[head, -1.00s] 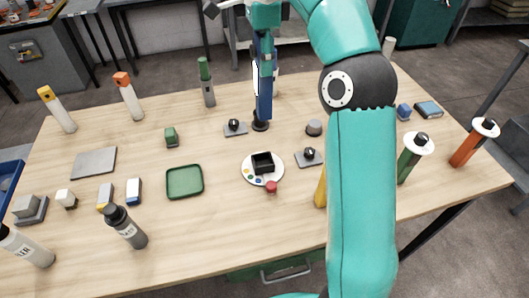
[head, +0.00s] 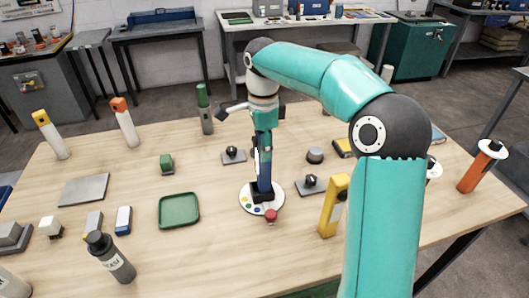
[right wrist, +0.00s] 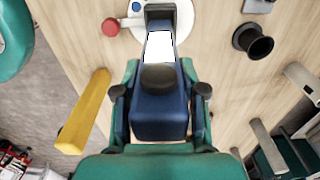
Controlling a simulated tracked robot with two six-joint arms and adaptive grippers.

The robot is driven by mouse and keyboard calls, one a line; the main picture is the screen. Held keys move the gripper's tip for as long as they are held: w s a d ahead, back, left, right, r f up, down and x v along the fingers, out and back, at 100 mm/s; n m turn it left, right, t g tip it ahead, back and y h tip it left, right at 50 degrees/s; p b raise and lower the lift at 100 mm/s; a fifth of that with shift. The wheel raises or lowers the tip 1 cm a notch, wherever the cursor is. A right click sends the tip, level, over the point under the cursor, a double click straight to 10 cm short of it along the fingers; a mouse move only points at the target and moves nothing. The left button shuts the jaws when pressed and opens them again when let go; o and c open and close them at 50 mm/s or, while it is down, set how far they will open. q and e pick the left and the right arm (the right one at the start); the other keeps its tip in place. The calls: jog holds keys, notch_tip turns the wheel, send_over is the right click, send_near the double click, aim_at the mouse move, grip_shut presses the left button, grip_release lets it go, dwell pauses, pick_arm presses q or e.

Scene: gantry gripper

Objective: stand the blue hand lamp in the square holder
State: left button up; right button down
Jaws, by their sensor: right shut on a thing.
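The blue hand lamp (head: 264,172) is upright in my right gripper (head: 263,133), which is shut on its upper part. In the right wrist view the lamp (right wrist: 160,117) stretches away from the camera, with a white panel and a dark round knob. The square holder (head: 256,198) is a black box on a round white plate (head: 246,202) with coloured dots and a red knob. The lamp's lower end meets the holder's opening in the head view. Whether it is inside or just above is hidden. My left gripper is out of view.
A yellow lamp (head: 330,207) stands right of the plate, near my right arm. A black knob block (head: 311,186) is close beside the plate. A green tray (head: 179,210) lies to the left, with bare tabletop between. A black round socket (right wrist: 253,42) shows in the right wrist view.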

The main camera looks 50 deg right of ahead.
jog(key=shift+f, duration=0.9)
jog(key=shift+f, duration=0.2)
jog(key=c, duration=0.7)
grip_release()
jog(key=shift+o, duration=0.2)
jog(key=shift+r, duration=0.1)
notch_tip(320, 180, up, 12)
jog(key=shift+r+p, duration=0.1)
jog(key=shift+p, duration=1)
